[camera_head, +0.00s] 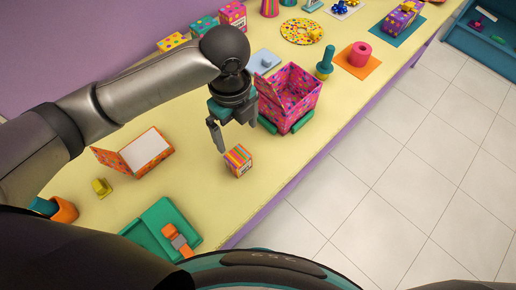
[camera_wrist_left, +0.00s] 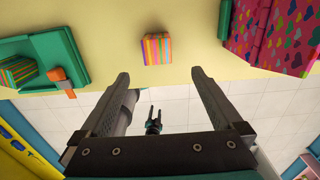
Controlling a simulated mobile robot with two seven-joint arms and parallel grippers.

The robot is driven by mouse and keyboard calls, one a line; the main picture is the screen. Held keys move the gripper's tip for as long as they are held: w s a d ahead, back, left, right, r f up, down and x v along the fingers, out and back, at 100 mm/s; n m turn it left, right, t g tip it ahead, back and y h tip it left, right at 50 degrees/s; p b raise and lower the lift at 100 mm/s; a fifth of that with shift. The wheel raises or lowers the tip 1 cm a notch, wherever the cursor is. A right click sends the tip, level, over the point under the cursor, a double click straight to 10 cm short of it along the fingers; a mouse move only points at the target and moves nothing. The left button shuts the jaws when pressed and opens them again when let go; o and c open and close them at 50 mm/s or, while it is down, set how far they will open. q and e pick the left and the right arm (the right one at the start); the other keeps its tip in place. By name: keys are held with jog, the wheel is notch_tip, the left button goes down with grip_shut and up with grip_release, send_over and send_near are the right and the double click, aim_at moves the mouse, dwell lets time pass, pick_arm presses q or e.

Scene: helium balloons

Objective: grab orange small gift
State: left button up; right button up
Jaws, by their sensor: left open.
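A small gift box with orange, pink and yellow stripes (camera_head: 238,160) stands on the yellow table near its front edge. It also shows in the left wrist view (camera_wrist_left: 157,49), beyond and between my fingertips and not touched by them. My left gripper (camera_head: 232,138) is open and empty, just above and behind the gift in the head view. Its two fingers show wide apart in the left wrist view (camera_wrist_left: 158,76). My right gripper (camera_wrist_left: 154,119) shows small and far off in the left wrist view, its fingers apart and nothing seen between them. It is out of the head view.
A pink patterned open box (camera_head: 289,97) stands right of my left gripper. A green tray (camera_head: 150,218) with an orange-handled thing (camera_head: 177,240) lies front left. An open orange box (camera_head: 120,163) lies left. A green striped box (camera_wrist_left: 18,71) shows by the tray. Bare table surrounds the gift.

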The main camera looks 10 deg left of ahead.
aim_at(239, 156)
pick_arm(q)
notch_tip(239, 156, down, 9)
jog(key=shift+s+a+b, duration=0.1)
jog(key=shift+s+b, duration=0.05)
jog(key=shift+b, duration=0.4)
jog(key=shift+a+f+b, duration=0.2)
jog(key=shift+f+b, duration=0.1)
jog(key=shift+f, duration=2.8)
pick_arm(e)
jog(key=shift+s+a+f, duration=0.1)
jog(key=shift+a+f, duration=0.1)
jog(key=shift+f, duration=0.65)
pick_arm(q)
jog(key=shift+r, duration=0.1)
grip_shut()
